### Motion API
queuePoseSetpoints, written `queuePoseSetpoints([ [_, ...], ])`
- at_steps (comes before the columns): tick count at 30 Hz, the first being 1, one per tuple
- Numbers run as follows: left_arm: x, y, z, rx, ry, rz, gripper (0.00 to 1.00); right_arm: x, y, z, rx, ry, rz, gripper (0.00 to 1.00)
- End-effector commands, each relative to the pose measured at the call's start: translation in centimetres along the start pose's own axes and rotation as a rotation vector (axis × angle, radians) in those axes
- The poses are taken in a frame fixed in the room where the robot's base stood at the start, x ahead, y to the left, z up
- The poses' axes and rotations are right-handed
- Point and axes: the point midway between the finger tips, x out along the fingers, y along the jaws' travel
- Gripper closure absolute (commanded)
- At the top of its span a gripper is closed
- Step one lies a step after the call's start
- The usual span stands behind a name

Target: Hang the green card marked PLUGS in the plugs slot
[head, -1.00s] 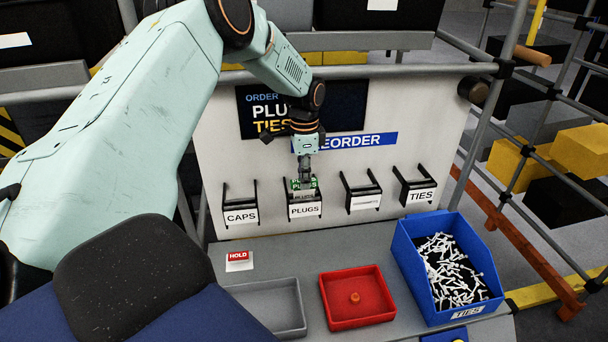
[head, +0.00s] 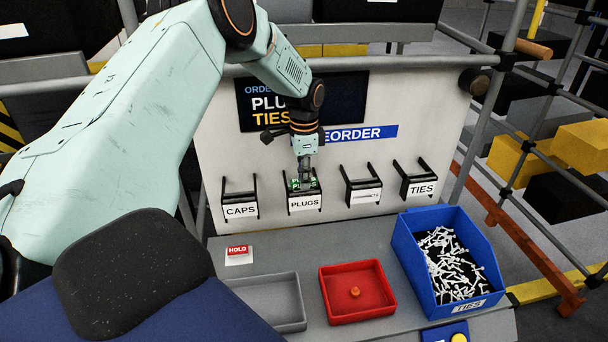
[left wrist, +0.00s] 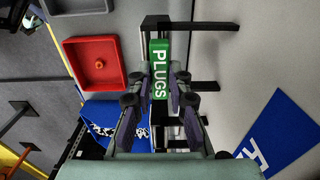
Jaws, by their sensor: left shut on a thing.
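The green card marked PLUGS shows in the left wrist view (left wrist: 159,70) between the fingers of my left gripper (left wrist: 160,85). In the head view the card (head: 294,184) is partly hidden by my left gripper (head: 304,178), which is shut on it. The card is at the plugs slot (head: 305,204), a black bracket with a white PLUGS label on the white board. I cannot tell whether the card rests on the bracket or hangs just above it. My right gripper is not in view.
The CAPS slot (head: 240,210) is to the left, and an unreadable slot (head: 366,196) and the TIES slot (head: 421,188) are to the right. Below are a grey tray (head: 303,302), a red tray (head: 331,317), a blue TIES bin (head: 408,262) and a HOLD card (head: 238,252).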

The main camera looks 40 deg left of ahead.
Motion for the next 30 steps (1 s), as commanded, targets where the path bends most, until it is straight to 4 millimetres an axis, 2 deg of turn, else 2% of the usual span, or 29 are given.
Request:
queuePoseSetpoints([
  [4,0.4,0.0,0.0,0.0,0.0,0.0,1.0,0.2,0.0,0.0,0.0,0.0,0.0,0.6],
  [5,0.4,0.0,0.0,0.0,0.0,0.0,0.81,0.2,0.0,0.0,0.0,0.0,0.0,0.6],
  [14,0.3,0.0,0.0,0.0,0.0,0.0,0.56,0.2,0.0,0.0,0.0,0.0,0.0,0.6],
  [24,0.0,0.0,0.0,0.0,0.001,-0.001,0.56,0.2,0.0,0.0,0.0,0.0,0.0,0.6],
  [26,-0.6,0.0,-0.1,0.0,0.002,-0.001,0.56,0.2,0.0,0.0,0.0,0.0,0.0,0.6],
  [30,-3.0,-0.1,-0.1,0.001,0.004,-0.003,0.56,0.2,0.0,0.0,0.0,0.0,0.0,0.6],
])
